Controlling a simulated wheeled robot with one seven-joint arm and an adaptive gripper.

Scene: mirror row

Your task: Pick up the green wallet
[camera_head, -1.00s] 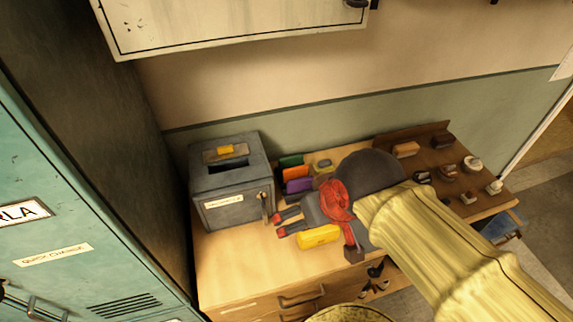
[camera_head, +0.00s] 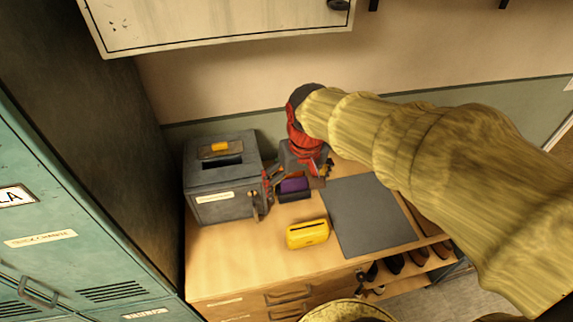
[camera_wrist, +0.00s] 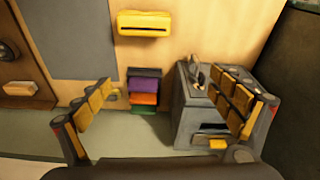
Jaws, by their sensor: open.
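The green wallet (camera_wrist: 143,109) shows in the wrist view as a thin strip at the lower end of a small dark rack (camera_wrist: 145,72), beyond an orange wallet (camera_wrist: 143,98) and a purple wallet (camera_wrist: 143,86). In the head view the purple wallet (camera_head: 294,185) shows, while my arm and gripper hide the green one. My gripper (camera_head: 298,174) is open and empty above the rack. In the wrist view its fingers (camera_wrist: 158,88) stand wide apart, with the wallets in the gap between them.
A grey slotted box (camera_head: 222,180) stands close left of the rack, near one finger. A yellow case (camera_head: 308,234) lies in front of the rack. A grey mat (camera_head: 368,215) to the right is bare. A pale cabinet (camera_head: 215,22) hangs above.

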